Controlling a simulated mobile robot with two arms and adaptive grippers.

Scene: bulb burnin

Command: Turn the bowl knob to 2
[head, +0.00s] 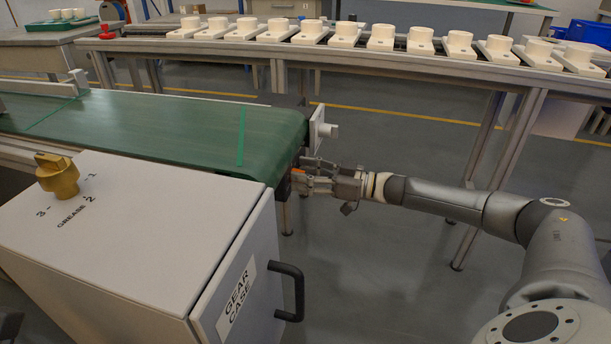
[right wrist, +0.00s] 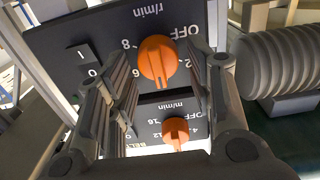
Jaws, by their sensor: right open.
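In the right wrist view an orange knob (right wrist: 157,62) sits on a dark panel (right wrist: 100,25), with upside-down marks OFF, 2, 6 and 8 and "r/min" around it. A second orange knob (right wrist: 175,133) is lower, with OFF, 4, 12 and 16. Small lettering near it seems to read BELT. No bowl label is legible; I cannot tell where the upper knob points. My right gripper (right wrist: 163,85) is open, its fingers either side of the upper knob; contact is unclear. In the head view this gripper (head: 301,174) is at the conveyor's end. My left gripper is out of view.
A grey gear case (head: 130,235) with a brass grease knob (head: 58,176) and black handle (head: 290,290) stands at front left. The green conveyor (head: 170,120) lies behind it. A rack (head: 350,48) with several cream parts runs across the back. A black rocker switch (right wrist: 88,58) is beside the upper knob.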

